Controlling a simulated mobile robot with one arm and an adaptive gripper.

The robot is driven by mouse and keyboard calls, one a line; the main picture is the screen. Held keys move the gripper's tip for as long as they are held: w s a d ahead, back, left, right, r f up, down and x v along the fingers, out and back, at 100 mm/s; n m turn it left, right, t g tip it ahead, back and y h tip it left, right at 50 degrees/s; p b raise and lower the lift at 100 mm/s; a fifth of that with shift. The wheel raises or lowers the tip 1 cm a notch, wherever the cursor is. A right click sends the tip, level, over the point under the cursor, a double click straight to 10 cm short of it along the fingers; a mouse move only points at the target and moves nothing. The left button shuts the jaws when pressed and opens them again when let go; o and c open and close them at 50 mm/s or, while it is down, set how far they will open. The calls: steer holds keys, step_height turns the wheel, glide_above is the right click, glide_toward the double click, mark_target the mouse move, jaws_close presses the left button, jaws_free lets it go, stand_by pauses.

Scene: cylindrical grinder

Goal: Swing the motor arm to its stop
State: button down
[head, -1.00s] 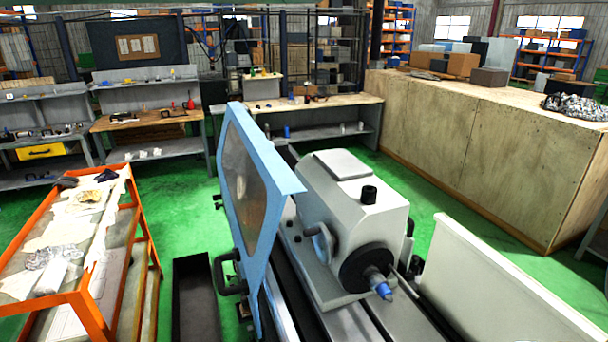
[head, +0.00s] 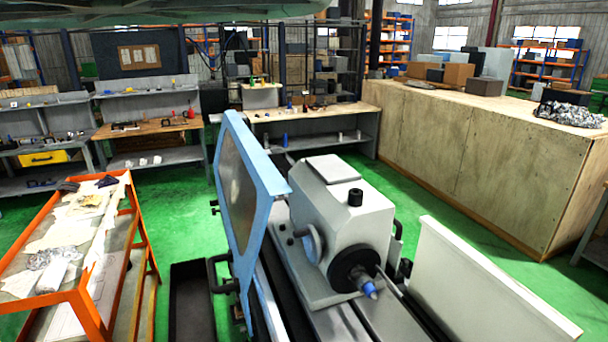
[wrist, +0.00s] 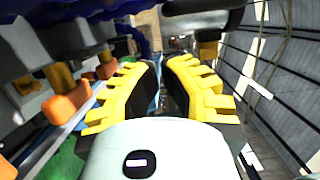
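The cylindrical grinder fills the middle of the head view, with a grey-white head unit (head: 345,215) on its bed and a blue-tipped center (head: 369,289) at its front. A blue-framed door (head: 248,210) with a window stands at its left. I cannot make out which part is the motor arm. My gripper (wrist: 160,68) shows only in the wrist view; its yellow fingers with black pads stand apart with a narrow gap, and nothing is clearly held. A dark rounded bar (wrist: 203,16) lies beyond the fingertips at the top; I cannot tell whether it touches.
A white guard panel (head: 480,280) stands right of the grinder. An orange cart (head: 75,300) with cloths and a dark bin (head: 192,302) are at left. A large wooden cabinet (head: 470,150) is at back right. Green floor is clear between cart and benches.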

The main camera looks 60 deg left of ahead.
steer(key=shift+w+d+p, duration=0.2)
steer(key=shift+d+p, duration=2.25)
steer(key=shift+d, duration=2.8)
